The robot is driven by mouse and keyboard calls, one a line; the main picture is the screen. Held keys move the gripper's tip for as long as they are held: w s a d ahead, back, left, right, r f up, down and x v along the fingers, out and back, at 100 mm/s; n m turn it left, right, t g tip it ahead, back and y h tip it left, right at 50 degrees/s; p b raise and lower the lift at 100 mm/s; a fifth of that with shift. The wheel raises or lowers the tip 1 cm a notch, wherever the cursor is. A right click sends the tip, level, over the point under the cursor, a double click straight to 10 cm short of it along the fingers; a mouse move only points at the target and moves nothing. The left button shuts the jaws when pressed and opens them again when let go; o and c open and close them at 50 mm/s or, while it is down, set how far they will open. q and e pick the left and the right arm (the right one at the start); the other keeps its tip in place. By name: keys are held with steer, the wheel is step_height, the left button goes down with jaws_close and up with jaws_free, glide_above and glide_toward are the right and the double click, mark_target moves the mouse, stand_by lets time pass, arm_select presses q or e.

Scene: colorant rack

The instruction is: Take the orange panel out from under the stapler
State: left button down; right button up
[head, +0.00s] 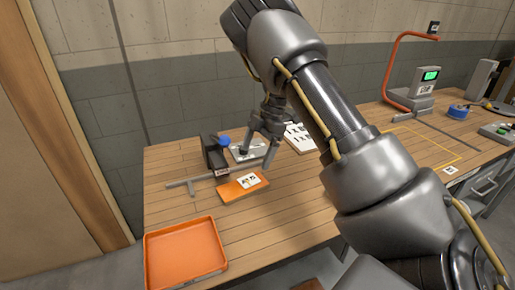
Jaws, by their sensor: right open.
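The orange panel (232,191) lies flat on the wooden table and carries a white printed label. My left gripper is not in view.
An orange tray (185,266) sits at the table's front left. A grey T-shaped bar (190,185) lies left of the panel. A blue round object (225,140) and a pale plate (246,153) are behind. My right arm hides much of the table's middle.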

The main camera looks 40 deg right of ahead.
mark_target(244, 184)
steer(key=x, duration=1)
steer(key=shift+f, duration=0.1)
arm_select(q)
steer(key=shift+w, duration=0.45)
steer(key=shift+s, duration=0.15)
